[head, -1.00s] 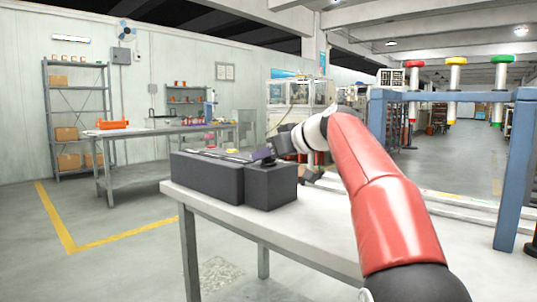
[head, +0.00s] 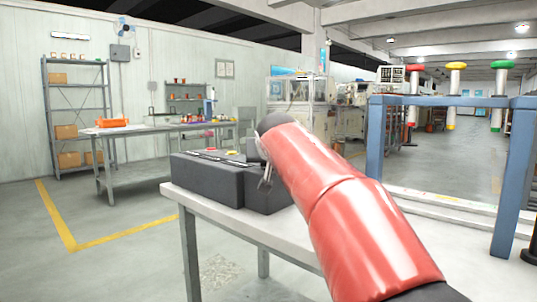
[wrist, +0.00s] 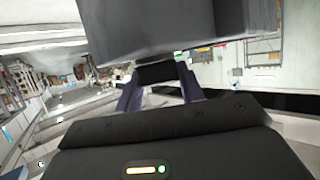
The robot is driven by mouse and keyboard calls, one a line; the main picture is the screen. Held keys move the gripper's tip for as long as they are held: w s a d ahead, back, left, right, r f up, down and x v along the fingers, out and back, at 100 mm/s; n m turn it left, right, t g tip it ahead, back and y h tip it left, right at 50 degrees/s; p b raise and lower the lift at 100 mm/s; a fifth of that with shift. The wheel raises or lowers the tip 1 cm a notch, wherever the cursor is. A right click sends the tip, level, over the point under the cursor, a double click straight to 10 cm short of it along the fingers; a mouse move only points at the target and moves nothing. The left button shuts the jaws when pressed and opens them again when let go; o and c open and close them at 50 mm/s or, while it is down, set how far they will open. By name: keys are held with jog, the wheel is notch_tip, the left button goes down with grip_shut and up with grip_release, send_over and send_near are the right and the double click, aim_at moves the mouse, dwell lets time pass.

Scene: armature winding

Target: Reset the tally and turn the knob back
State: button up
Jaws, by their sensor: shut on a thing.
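The dark grey machine box (head: 205,180) stands on the near white-topped table. Its lower block is at the right end, partly behind my arm. In the wrist view, a dark grey housing (wrist: 150,35) fills the top of the picture. A black knob-like piece (wrist: 156,73) shows at its lower edge, between the two purple fingers of my gripper (wrist: 157,84). The fingers are shut on this piece. In the head view my red arm hides most of the gripper and the knob. I cannot make out the tally in either view.
The near table's white top (head: 225,217) is clear in front of the box. A workbench (head: 150,130) with an orange bin (head: 112,122) stands behind. A blue frame (head: 374,140) with coloured spools stands at right. The floor at left is open.

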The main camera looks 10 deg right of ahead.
jog(key=m+h, duration=0.2)
jog(key=m+g+h+b, duration=0.1)
jog(key=m+h, duration=0.1)
jog(key=h, duration=0.1)
jog(key=shift+w+a+f+g, duration=0.1)
jog(key=shift+a+g, duration=0.05)
jog(key=shift+g, duration=0.15)
jog(key=m+g+h+p, duration=0.1)
jog(key=m+g+h, duration=0.1)
jog(key=m, duration=0.1)
jog(key=shift+h, duration=0.3)
jog(key=shift+m+g+h+p, duration=0.4)
jog(key=shift+m+p, duration=0.05)
jog(key=shift+m, duration=0.15)
jog(key=o, duration=1)
jog(key=v, duration=0.7)
jog(key=shift+s+a, duration=0.25)
